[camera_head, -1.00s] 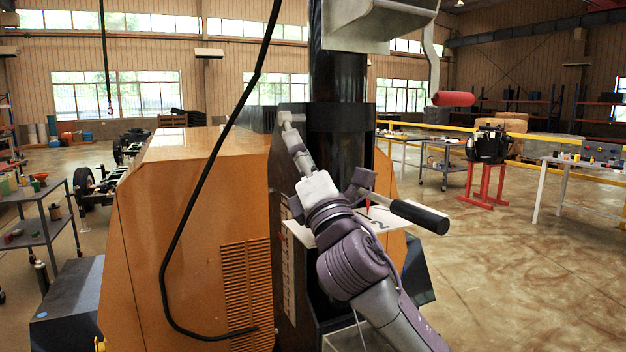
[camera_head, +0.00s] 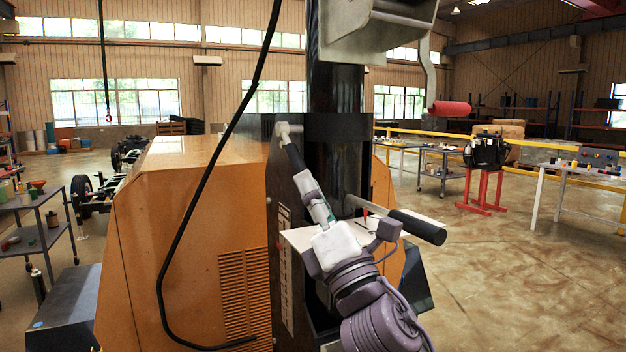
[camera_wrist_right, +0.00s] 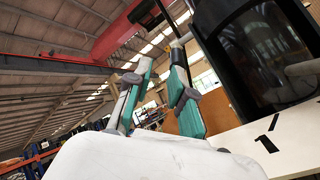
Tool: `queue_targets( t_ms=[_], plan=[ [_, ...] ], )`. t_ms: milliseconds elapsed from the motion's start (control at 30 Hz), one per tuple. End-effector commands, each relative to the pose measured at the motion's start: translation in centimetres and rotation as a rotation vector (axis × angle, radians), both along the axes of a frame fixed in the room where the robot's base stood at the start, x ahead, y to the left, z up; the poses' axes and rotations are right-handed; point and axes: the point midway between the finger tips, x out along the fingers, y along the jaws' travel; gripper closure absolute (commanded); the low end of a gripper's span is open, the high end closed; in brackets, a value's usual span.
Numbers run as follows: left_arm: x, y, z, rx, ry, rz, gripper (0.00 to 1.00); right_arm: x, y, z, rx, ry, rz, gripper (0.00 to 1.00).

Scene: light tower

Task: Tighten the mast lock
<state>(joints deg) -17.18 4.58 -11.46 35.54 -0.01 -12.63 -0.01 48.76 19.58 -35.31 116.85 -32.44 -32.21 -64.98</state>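The black mast (camera_head: 333,165) stands upright beside the orange housing. At its left a lever, which looks like the mast lock, has a pale pivot (camera_head: 283,130) and a black grip (camera_head: 294,158) slanting down to the right. My right gripper (camera_head: 309,186) is at the lower end of this grip in the head view; I cannot tell if it touches. In the right wrist view its two teal fingers (camera_wrist_right: 160,62) stand apart with background between them and nothing clearly held. The mast (camera_wrist_right: 265,55) is at upper right there. My left gripper is not in view.
Another lever with a black grip (camera_head: 417,226) sticks out right of the mast. A pale numbered plate (camera_head: 300,238) lies below. A red crank handle (camera_head: 450,108) hangs at upper right. A black cable (camera_head: 215,150) hangs before the orange housing (camera_head: 190,230). Open floor lies right.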

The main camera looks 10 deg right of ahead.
Motion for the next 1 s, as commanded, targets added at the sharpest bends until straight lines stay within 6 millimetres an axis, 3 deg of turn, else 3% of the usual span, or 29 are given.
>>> queue_targets(
  t_ms=[33,100,233,300,400,533,667,800,1000],
  plan=[
    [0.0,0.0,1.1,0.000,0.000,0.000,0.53,-0.6,0.8,2.8,-0.044,-0.076,0.016,0.91],
    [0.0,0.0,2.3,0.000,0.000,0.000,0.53,-2.0,2.6,6.5,-0.140,-0.216,0.050,1.00],
    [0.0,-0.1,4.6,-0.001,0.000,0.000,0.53,-5.3,7.2,12.1,-0.410,-0.510,0.124,1.00],
    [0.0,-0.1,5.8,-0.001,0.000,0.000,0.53,-6.6,9.4,13.7,-0.582,-0.645,0.165,1.00],
    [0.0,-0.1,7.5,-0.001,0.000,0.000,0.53,-7.7,11.9,14.5,-0.855,-0.800,0.217,1.00],
    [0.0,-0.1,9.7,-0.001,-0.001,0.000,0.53,-7.1,12.9,14.1,-1.246,-0.914,0.274,1.00],
    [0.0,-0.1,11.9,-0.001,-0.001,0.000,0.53,-4.8,10.6,13.9,-1.657,-0.910,0.315,1.00],
    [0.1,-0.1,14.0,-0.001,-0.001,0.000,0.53,-2.0,5.0,14.8,-2.059,-0.766,0.347,1.00],
    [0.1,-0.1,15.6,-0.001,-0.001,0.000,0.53,-0.7,-2.6,17.0,-2.391,-0.496,0.379,1.00]
  ],
)
